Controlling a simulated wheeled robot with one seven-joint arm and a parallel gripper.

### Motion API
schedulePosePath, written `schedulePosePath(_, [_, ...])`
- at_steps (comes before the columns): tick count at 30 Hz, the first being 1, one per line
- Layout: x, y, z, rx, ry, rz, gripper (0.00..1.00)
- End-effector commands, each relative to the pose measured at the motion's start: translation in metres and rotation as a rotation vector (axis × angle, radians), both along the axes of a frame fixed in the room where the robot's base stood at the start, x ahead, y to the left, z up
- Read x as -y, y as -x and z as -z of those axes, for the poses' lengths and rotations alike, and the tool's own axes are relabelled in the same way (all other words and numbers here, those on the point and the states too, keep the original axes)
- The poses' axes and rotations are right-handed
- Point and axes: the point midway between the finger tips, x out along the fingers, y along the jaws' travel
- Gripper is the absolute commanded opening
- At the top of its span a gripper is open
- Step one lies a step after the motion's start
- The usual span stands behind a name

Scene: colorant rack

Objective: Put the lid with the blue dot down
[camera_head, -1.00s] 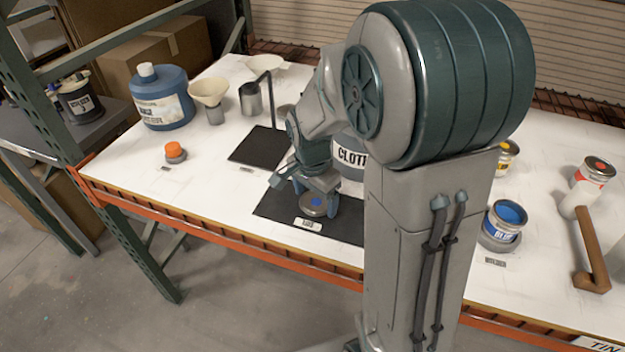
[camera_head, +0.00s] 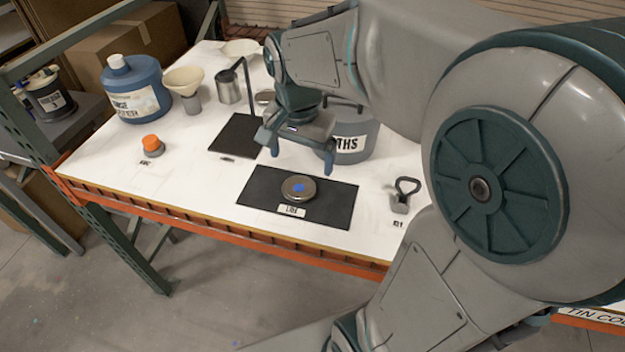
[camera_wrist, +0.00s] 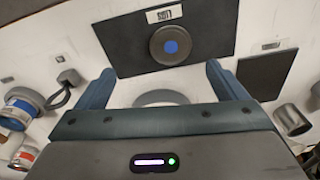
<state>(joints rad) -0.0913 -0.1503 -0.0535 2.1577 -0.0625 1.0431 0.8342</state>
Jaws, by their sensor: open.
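The lid with the blue dot (camera_head: 298,188) lies flat on the black mat (camera_head: 335,205), near the mat's front label. It also shows in the wrist view (camera_wrist: 171,46), round and grey with the blue dot up. My gripper (camera_head: 299,155) is open and empty, raised above the table behind the lid. In the wrist view its two fingers (camera_wrist: 158,82) are wide apart, and the lid lies beyond them, clear of both.
A grey cloths bin (camera_head: 352,140) stands close behind my gripper. A second black mat (camera_head: 232,137) with a thin post is to the left. An orange-topped item (camera_head: 152,144) and a blue jug (camera_head: 136,92) stand farther left. A small black-handled tool (camera_head: 403,194) is right of the mat.

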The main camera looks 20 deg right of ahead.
Motion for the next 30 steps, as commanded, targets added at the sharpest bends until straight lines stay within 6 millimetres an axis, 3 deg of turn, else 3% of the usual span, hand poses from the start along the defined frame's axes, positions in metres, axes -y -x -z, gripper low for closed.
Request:
schedulePosePath(6, [0.003,0.061,0.005,0.083,0.029,-0.415,0.92])
schedulePosePath(12, [0.003,0.094,0.016,0.13,0.075,-0.68,0.92])
schedulePosePath(25, [0.001,0.102,0.02,0.141,0.093,-0.76,0.92])
schedulePosePath(26, [0.001,0.102,0.02,0.141,0.093,-0.76,0.86])
schedulePosePath(30, [0.001,0.102,0.02,0.141,0.093,-0.76,0.47])
